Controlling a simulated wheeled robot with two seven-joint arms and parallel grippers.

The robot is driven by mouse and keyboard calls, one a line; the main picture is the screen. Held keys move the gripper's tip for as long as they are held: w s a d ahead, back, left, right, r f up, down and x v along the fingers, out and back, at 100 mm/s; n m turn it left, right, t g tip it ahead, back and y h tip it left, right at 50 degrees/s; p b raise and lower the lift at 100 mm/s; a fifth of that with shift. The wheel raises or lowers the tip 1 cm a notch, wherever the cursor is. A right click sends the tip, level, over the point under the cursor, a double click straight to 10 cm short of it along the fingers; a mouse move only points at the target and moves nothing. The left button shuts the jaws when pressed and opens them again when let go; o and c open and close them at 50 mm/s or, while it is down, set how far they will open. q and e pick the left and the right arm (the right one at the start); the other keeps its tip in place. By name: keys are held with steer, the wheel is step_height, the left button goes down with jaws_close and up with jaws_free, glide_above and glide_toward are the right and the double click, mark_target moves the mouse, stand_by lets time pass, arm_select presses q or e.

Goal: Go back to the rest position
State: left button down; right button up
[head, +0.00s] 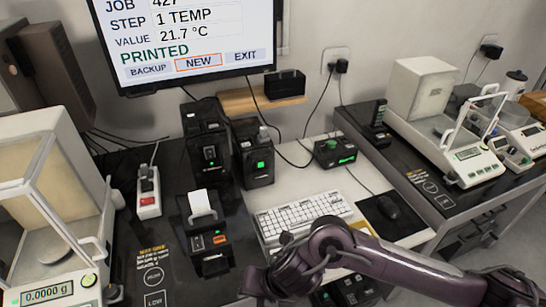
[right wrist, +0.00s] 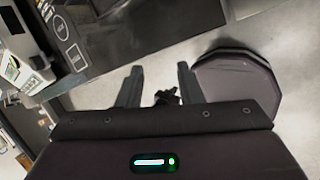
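My right arm (head: 400,268) reaches in from the lower right of the head view and bends at an elbow in front of the keyboard. Its fingertips cannot be made out there. In the right wrist view my right gripper (right wrist: 158,78) has its two fingers well apart, with nothing held between them. It is over pale floor beside a dark table edge. A small dark shape behind the fingers is unclear. My left gripper is not in view.
A keyboard (head: 303,216) and mouse (head: 388,207) lie near the arm. A label printer (head: 205,240) stands left of it. Glass-sided balances stand at the left (head: 45,291) and right (head: 467,154). A monitor (head: 190,45) hangs behind. Pale floor (right wrist: 150,55) shows below the right gripper.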

steer(key=a+r+m+t+y, duration=0.2)
steer(key=a+r+m, duration=0.2)
steer(key=a+r, duration=0.15)
steer(key=w+d+r+m+t, duration=0.3)
steer(key=w+d+r+m, duration=0.15)
steer(key=m, duration=0.65)
steer(key=s+d+f+m+g+h, duration=0.1)
steer(key=s+d+f+m+h, duration=0.15)
steer(key=d+m, duration=0.45)
steer(key=s+d+f+m+g+h, duration=0.15)
steer(key=s+d+m, duration=0.3)
steer(key=d, duration=0.45)
steer(key=s+d+f+m+g+h, duration=0.1)
steer(key=s+d+f+m+h, duration=0.15)
steer(key=d+m, duration=0.5)
step_height(320, 180, down, 30)
steer(key=s+d+g, duration=0.1)
steer(key=s, duration=0.1)
steer(key=s+d+f, duration=0.1)
steer(key=s+f, duration=0.8)
steer(key=s, duration=0.1)
steer(key=s+d+f+n+g, duration=0.1)
steer(key=s+d+f, duration=0.1)
steer(key=s+f, duration=0.7)
steer(key=shift+s+d+f+h, duration=0.3)
steer(key=shift+s+f+h, duration=0.05)
steer(key=shift+f, duration=0.2)
steer(key=shift+g, duration=0.25)
